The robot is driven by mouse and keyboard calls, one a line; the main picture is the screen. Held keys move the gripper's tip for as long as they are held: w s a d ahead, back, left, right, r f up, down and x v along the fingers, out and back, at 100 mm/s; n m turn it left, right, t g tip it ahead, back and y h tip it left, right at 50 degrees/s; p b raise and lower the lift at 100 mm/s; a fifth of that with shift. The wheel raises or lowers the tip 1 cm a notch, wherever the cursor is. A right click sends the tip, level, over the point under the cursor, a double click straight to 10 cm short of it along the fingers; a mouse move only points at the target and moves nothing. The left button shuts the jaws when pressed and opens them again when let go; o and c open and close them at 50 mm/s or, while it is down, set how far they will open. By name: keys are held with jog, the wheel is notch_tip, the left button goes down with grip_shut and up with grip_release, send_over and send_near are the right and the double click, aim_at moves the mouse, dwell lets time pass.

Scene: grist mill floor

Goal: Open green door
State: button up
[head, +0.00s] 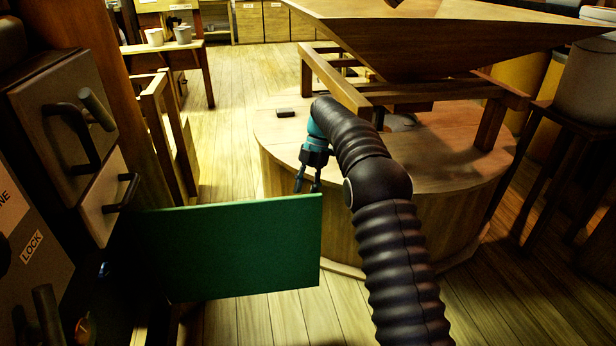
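The green door (235,250) is a flat dark green panel that stands out from the cabinet at the left, swung well open. Its free edge is near the middle of the picture. My gripper (308,186) points down just behind the door's top edge, close to its free upper corner. Its two fingers are spread, with nothing seen between them. The lowest part of the fingertips is hidden by the door, so I cannot tell whether they touch it.
The cabinet (62,125) at the left has dark handles and a label reading LOCK. A round wooden millstone housing (450,160) with a frame and hopper (450,40) stands behind my arm. A stool (560,130) is at the right.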

jog(key=v, duration=0.4)
jog(key=shift+r, duration=0.1)
dwell(0.3)
jog(key=s+d+r+m+t, duration=0.3)
jog(key=s+d+r+m, duration=0.3)
jog(key=s+r+m, duration=0.25)
jog(key=s+d+r+m+t, duration=0.2)
jog(key=s+d+r+m, duration=0.5)
jog(key=s+r, duration=0.2)
jog(key=s+d+f+m+t+h, duration=0.1)
jog(key=s+d+f+m, duration=0.1)
jog(key=s, duration=0.6)
jog(key=s+d+f+m+t, duration=0.2)
jog(key=s+d+f+m, duration=0.1)
jog(key=s+m, duration=0.4)
jog(key=s+d+f+m+t+h, duration=0.1)
jog(key=s+d+f+m, duration=0.2)
jog(key=s, duration=0.7)
jog(key=shift+s+f+m+h, duration=0.3)
jog(key=shift+f+m, duration=0.15)
jog(key=shift+m, duration=0.5)
